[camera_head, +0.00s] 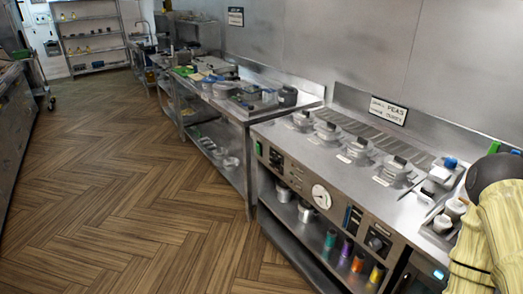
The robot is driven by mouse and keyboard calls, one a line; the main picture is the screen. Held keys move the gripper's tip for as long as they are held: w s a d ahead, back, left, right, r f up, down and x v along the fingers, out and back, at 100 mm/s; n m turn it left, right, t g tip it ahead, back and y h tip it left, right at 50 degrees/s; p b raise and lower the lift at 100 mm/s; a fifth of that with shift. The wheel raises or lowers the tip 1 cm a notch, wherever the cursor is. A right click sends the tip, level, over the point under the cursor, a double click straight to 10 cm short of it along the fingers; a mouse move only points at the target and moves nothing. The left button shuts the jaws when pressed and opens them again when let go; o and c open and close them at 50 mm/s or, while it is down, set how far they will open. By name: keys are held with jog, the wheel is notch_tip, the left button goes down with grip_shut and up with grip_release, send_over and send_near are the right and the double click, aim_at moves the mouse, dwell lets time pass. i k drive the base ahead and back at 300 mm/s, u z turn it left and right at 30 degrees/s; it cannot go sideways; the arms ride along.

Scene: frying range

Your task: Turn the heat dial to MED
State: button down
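The front panel of the frying range (300,175) shows on the right side of the head view. It carries a black knob (376,243) on a dark plate at the right and another dark knob (276,158) at the left. A round white dial face (321,196) sits between them. I cannot tell which of these is the heat dial, and the markings and settings are too small to read. My arm shows at the right edge in a pale yellow cover with a dark joint. My gripper is out of view.
Several lidded pans (358,150) stand on the range top. Under the panel, a low shelf (300,222) holds metal pots and coloured containers. A steel table (235,112) with dishes adjoins the range on the left. The wooden floor (130,190) in front is clear.

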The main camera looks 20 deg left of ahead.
aim_at(273, 162)
jog(key=u, duration=2.35)
jog(key=i, duration=2.4)
jog(key=z, duration=1.85)
